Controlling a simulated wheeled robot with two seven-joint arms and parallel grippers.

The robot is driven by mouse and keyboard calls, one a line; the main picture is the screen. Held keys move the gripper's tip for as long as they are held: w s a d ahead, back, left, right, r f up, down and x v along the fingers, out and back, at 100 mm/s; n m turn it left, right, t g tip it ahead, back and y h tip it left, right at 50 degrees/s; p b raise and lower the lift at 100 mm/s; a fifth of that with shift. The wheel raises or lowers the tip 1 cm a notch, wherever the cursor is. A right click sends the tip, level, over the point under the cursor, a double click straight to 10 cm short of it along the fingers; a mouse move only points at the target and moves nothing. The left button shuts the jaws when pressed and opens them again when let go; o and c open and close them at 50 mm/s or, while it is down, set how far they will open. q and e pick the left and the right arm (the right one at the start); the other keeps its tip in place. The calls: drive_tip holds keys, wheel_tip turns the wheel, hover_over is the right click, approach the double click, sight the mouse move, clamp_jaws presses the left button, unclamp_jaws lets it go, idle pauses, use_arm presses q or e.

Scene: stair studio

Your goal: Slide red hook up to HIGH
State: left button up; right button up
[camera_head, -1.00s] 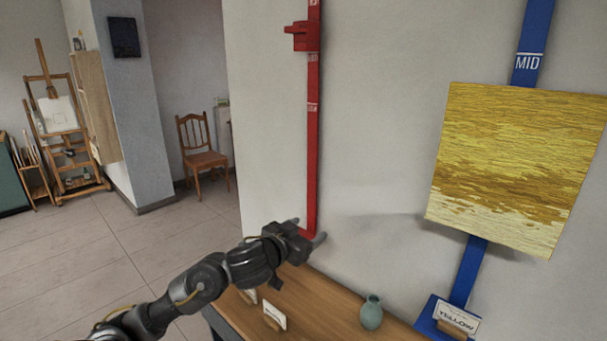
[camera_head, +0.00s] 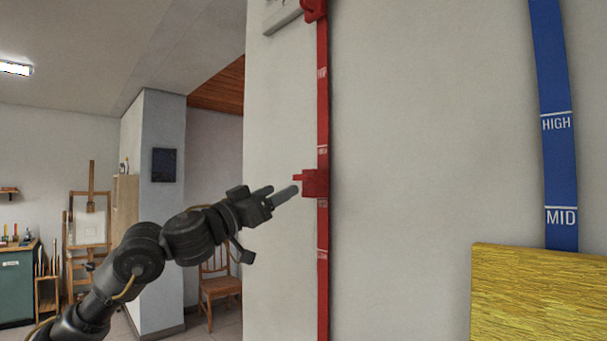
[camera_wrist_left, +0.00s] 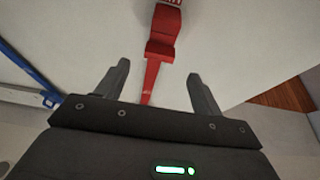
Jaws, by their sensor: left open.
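The red hook (camera_head: 312,183) is a small block on a vertical red rail (camera_head: 322,225) on the wall. It sits just below one pale rail mark and above another; their lettering is too small to read. My left gripper (camera_head: 283,191) is open and empty, just left of the hook and slightly lower in the head view. In the left wrist view, the hook (camera_wrist_left: 160,47) lies ahead, between the lines of the two open fingers (camera_wrist_left: 158,75). The fingers appear apart from it. My right gripper is out of view.
A red bracket (camera_head: 314,9) tops the red rail. A chair (camera_head: 218,285) and easel (camera_head: 90,225) stand far back. The wall between the rails is bare.

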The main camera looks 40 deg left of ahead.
sight(299, 179)
use_arm(q)
drive_tip(key=p+x, duration=0.4)
drive_tip(key=x, duration=0.4)
drive_tip(key=shift+w, duration=0.55)
drive_tip(key=shift+c, duration=0.5)
